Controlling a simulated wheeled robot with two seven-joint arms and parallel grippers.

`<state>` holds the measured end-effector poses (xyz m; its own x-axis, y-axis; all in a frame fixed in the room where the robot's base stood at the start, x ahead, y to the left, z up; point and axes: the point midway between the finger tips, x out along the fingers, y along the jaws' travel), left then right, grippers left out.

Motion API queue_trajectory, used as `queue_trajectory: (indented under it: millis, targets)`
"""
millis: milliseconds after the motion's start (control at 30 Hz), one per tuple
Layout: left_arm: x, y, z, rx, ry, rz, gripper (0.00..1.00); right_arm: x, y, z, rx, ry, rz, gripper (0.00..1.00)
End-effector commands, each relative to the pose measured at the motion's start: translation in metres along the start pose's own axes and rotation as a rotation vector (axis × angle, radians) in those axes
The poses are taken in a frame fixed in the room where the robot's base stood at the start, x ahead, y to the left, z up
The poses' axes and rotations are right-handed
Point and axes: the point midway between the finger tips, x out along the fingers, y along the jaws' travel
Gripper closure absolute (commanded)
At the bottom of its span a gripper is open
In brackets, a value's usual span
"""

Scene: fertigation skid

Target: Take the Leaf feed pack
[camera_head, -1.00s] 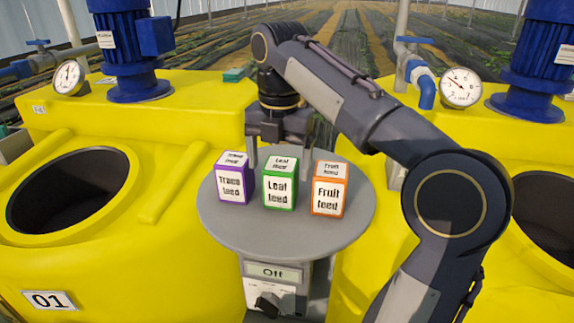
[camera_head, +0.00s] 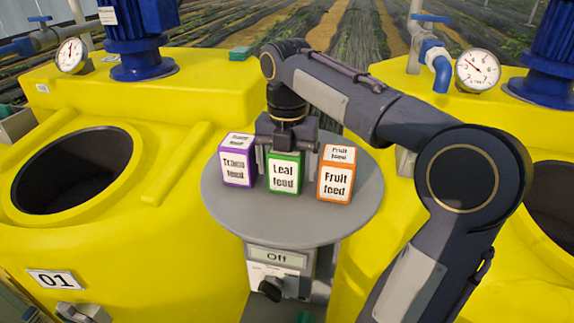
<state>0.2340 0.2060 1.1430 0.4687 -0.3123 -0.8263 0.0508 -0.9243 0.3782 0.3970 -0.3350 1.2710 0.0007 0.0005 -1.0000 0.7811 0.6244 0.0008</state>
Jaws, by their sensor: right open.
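The Leaf feed pack (camera_head: 284,176) is a green-edged box with a white label. It stands upright in the middle of a round grey table, between two other packs. My right gripper (camera_head: 287,152) is directly above it, pointing down, with its fingers low around the top of the pack. The gripper is open, and its body hides the pack's top face. Whether the fingers touch the pack cannot be told. My left gripper is not in view.
The purple Trace feed pack (camera_head: 237,162) stands close on the left and the orange Fruit feed pack (camera_head: 336,175) close on the right. The round table (camera_head: 288,224) is bare in front. Yellow tanks (camera_head: 170,237) flank it. An "Off" panel (camera_head: 278,258) is below.

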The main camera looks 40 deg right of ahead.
Motion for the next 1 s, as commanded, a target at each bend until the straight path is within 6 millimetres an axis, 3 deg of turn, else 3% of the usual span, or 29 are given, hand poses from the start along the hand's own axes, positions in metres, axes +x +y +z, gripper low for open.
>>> queue_trajectory:
  millis: [167, 600, 1000]
  targets:
    - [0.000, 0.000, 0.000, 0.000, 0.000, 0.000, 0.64, 0.000, 0.000, 0.000, 0.000, 0.000, 0.000, 0.18]
    - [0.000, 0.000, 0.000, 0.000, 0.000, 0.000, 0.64, 0.000, 0.000, 0.000, 0.000, 0.000, -0.001, 0.75]
    - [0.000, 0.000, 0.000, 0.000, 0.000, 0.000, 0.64, -0.011, 0.001, 0.000, -0.001, -0.002, 0.002, 0.75]
